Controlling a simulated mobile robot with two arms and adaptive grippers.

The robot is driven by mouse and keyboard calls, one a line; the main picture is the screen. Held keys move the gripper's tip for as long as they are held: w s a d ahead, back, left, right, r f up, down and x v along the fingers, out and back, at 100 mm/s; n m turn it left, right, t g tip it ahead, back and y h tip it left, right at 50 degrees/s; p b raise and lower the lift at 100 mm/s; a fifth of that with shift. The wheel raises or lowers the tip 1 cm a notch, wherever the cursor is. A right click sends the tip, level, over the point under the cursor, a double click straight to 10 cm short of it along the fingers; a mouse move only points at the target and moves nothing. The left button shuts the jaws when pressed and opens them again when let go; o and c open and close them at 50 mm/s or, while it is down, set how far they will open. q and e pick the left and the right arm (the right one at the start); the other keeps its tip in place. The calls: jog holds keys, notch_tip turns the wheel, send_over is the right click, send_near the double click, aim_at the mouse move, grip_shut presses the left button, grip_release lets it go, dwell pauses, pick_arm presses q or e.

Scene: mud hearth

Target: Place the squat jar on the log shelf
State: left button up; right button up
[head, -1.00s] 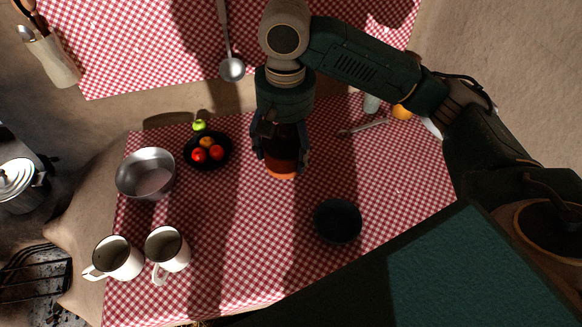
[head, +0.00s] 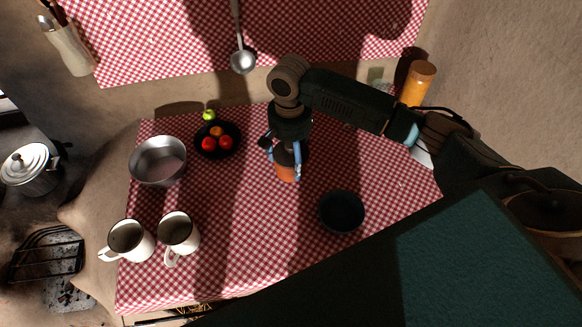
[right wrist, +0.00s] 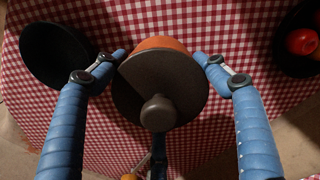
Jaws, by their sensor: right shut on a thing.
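The squat jar (head: 286,173) is orange with a dark lid and is upright on the checked cloth in the middle of the head view. In the right wrist view the jar (right wrist: 163,44) shows from above, its round lid and knob hiding most of its body. My right gripper (head: 283,160) comes down over the jar from above. Its blue fingers lie on either side and are shut on it. In the head view the gripper partly hides the jar. My left gripper is not in view. I cannot make out a log shelf for certain.
A dark bowl (head: 341,212) is close to the jar's right. A black plate of fruit (head: 217,151), a metal bowl (head: 158,160) and two mugs (head: 178,232) stand to the left. A tall orange jar (head: 417,82) is at the back right. A ladle (head: 242,61) hangs behind.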

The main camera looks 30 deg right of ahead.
jog(key=shift+w+f, duration=0.1)
jog(key=shift+f, duration=0.75)
notch_tip(320, 180, down, 4)
jog(key=shift+r+p, duration=0.1)
jog(key=shift+p, duration=0.25)
jog(key=shift+f, duration=0.25)
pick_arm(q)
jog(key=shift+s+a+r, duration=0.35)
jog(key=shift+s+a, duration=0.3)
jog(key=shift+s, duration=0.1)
pick_arm(e)
jog(key=o, duration=1.6)
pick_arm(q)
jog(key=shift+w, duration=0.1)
